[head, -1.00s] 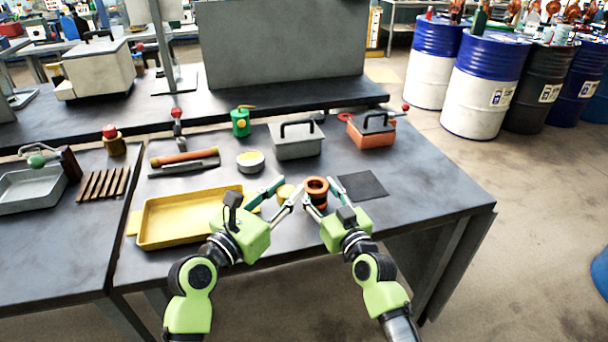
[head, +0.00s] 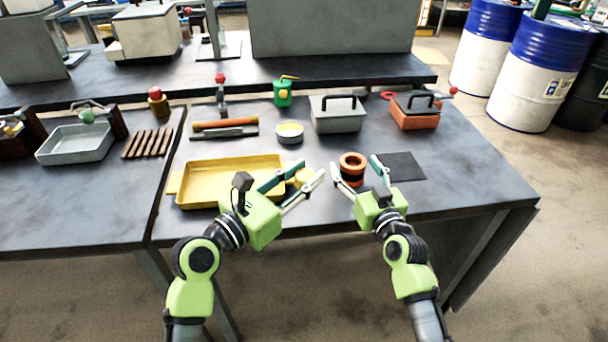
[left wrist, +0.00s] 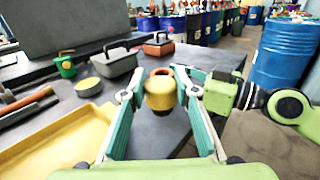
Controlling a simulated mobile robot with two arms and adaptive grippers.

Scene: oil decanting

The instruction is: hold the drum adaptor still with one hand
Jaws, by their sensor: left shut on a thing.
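The drum adaptor, which I take to be the orange and black ringed piece (head: 352,168), stands upright near the table's front edge. My right gripper (head: 358,174) is open, with one finger on each side of it; the right finger looks apart from it. My left gripper (head: 293,178) is shut on a yellow rounded piece (head: 303,178), left of the adaptor. In the left wrist view the yellow piece (left wrist: 160,95) sits between the two fingers and hides most of the adaptor, whose orange rim (left wrist: 160,72) shows behind it.
A yellow tray (head: 182,192) lies left of my left gripper. A dark mat (head: 405,167) lies right of the adaptor. Behind stand a round tin (head: 290,138), a grey lidded box (head: 338,120), an orange box (head: 415,119) and a green can (head: 282,97). The table's right corner is clear.

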